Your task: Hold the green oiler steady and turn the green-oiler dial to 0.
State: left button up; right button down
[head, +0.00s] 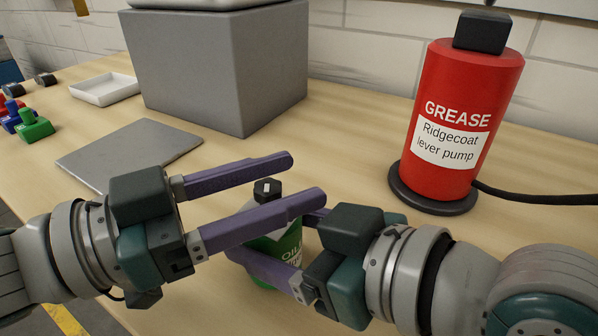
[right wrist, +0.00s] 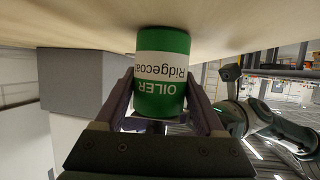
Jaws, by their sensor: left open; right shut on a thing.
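The green oiler (head: 289,243), a green can with a white label, stands on the table at the bottom centre of the head view. It shows upside down in the right wrist view (right wrist: 163,97). Its black dial (head: 267,188) has a white mark on top. My right gripper (head: 272,234) is shut on the oiler's body, one finger on each side. My left gripper (head: 306,178) is open, its purple fingers either side of the dial in the head view. Whether they are level with it I cannot tell. The near finger hides part of the oiler.
A red grease pump (head: 462,110) on a dark round base stands at the right, with a black hose. A large grey box (head: 215,75), a grey plate (head: 130,150) and a white tray (head: 106,88) lie behind and left. Small coloured parts (head: 33,127) sit far left.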

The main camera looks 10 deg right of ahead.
pick_arm(q)
jog(key=shift+x, duration=1.2)
grip_shut()
